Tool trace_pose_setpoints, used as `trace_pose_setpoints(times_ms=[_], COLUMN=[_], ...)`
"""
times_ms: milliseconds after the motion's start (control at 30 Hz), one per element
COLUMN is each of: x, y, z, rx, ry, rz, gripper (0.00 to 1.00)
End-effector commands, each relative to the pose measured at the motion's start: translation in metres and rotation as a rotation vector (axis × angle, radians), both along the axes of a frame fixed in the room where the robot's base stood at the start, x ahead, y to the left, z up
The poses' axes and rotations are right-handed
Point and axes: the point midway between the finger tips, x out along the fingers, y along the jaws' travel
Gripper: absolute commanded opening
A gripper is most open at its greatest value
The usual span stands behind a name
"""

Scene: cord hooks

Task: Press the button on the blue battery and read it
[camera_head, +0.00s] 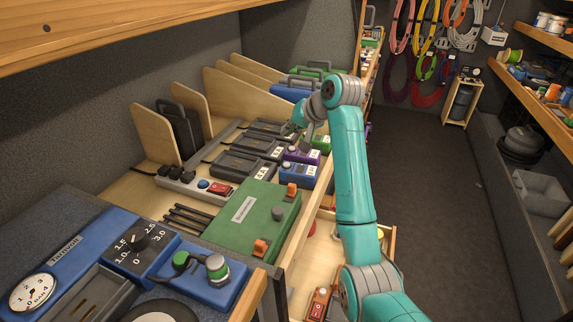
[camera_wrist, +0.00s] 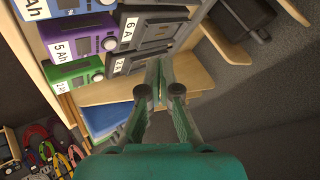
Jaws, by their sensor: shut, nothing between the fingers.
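The blue battery (camera_head: 297,174) sits at the near end of a row of batteries on the bench, with a white label at its right end. Part of it shows at the upper left edge of the wrist view (camera_wrist: 62,8). The purple battery (camera_head: 300,156) and the green battery (camera_head: 322,143) stand beyond it; they also show in the wrist view as purple (camera_wrist: 80,40) and green (camera_wrist: 72,77). My gripper (camera_wrist: 160,66) is shut and empty, over the charger side of the row, beyond the blue battery and apart from it. I cannot read any display on the blue battery.
Black chargers (camera_head: 247,166) lie left of the batteries. A power strip with a red switch (camera_head: 221,189) and a green case (camera_head: 240,222) are nearer. Wooden dividers (camera_head: 158,133) stand behind. The aisle floor (camera_head: 440,200) at right is clear.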

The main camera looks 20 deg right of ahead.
Motion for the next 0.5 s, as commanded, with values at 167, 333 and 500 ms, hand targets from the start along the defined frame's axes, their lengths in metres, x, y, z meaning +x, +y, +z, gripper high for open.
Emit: trace_pose_setpoints(times_ms=[167,333,500], x=[0.0,0.0,0.0], y=[0.0,0.0,0.0], z=[-0.018,-0.04,-0.061], rx=[0.001,0.001,0.001], ry=[0.003,0.003,0.003], rz=[-0.001,-0.001,-0.001], gripper=[0.0,0.0,0.0])
